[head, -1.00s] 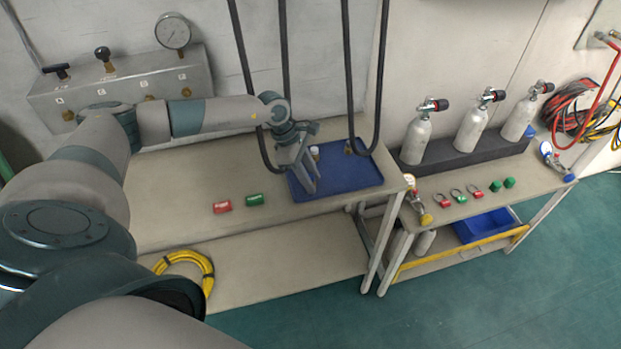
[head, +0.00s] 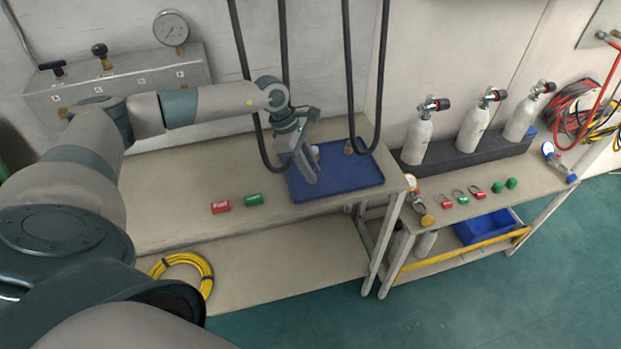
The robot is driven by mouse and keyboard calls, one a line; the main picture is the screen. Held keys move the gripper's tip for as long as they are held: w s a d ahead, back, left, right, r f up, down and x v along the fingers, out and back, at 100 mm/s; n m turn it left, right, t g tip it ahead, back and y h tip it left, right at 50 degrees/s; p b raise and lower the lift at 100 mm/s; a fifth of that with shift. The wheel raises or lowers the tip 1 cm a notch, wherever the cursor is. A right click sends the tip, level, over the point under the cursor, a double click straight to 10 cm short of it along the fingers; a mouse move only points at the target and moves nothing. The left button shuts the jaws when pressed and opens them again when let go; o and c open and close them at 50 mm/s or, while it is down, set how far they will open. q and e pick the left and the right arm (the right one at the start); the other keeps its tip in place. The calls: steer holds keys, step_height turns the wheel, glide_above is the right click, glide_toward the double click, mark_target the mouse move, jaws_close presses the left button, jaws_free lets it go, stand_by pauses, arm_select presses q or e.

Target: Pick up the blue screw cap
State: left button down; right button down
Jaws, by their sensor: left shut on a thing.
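My left gripper (head: 310,178) points down over the blue tray (head: 350,182) on the long bench. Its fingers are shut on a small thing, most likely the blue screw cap. The cap is mostly hidden by the fingers and hard to tell from the blue tray behind it. I cannot tell whether the fingertips are clear of the tray. A small pale fitting (head: 315,151) stands in the tray just behind the gripper, and a brass-coloured fitting (head: 349,149) is further right. My right gripper is not in view.
Dark hoses (head: 347,75) hang in loops around the gripper and over the tray. A red cylinder (head: 221,207) and a green cylinder (head: 254,200) lie left of the tray. Gas cylinders (head: 417,140) stand on the right bench. The bench front left is clear.

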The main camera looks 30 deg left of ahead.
arm_select(q)
steer(key=s+d+r+b, duration=0.4)
steer(key=s+d+r, duration=0.3)
steer(key=s+d, duration=0.1)
steer(key=shift+d+r+b, duration=0.25)
steer(key=shift+r+b, duration=0.05)
steer(key=shift+r, duration=0.05)
steer(key=shift+s+f, duration=0.1)
steer(key=shift+f, duration=0.05)
